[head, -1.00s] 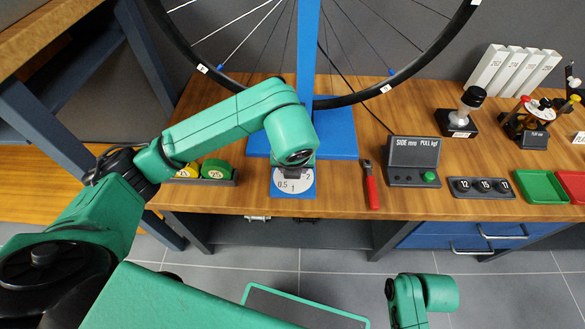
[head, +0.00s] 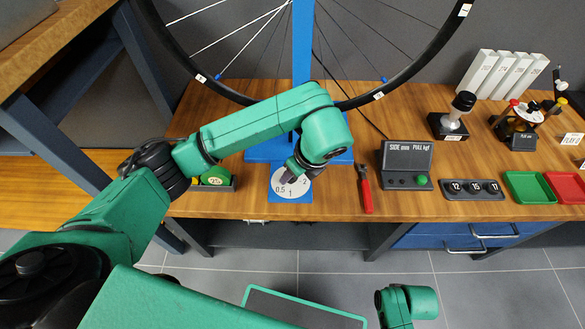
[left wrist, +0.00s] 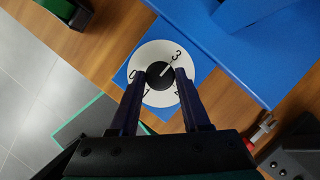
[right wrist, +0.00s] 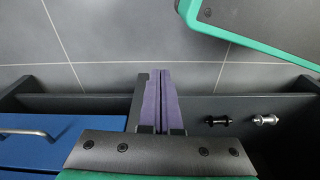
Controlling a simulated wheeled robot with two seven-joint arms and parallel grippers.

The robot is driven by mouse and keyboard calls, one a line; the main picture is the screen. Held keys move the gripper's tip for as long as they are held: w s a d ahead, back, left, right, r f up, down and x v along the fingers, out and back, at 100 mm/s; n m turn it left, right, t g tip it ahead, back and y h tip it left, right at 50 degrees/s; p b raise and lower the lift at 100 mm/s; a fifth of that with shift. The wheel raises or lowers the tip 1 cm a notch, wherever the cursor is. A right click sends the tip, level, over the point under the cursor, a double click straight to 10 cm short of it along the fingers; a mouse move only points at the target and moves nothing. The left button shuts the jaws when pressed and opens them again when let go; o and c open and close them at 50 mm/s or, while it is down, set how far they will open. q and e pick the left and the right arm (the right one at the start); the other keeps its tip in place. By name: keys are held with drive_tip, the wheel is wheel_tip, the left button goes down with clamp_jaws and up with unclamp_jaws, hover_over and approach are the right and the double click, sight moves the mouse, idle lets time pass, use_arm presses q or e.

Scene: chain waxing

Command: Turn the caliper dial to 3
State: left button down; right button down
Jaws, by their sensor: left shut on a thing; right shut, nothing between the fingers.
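The caliper dial is a white disc (left wrist: 152,96) on a blue plate, with a black knob (left wrist: 160,75) at its centre. In the left wrist view, a pale line on the knob appears to point toward the printed 3. In the head view the dial (head: 291,188) shows 0.5, 1 and 2; its far side is hidden by my arm. My left gripper (left wrist: 160,82) is shut on the knob, with a finger on either side; it also shows in the head view (head: 291,173). My right gripper (right wrist: 161,75) is shut and empty, over the floor in front of the bench.
A green round item (head: 215,176) sits in a holder to the left. The blue stand and wheel (head: 378,96) rise behind.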

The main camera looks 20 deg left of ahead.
drive_tip(key=shift+s+d+f, duration=0.1)
drive_tip(key=shift+s+f, duration=0.1)
drive_tip(key=shift+f, duration=0.15)
use_arm(q)
drive_tip(key=shift+c, duration=1.9)
unclamp_jaws()
drive_tip(key=shift+r, duration=0.1)
use_arm(e)
drive_tip(key=shift+r, duration=0.1)
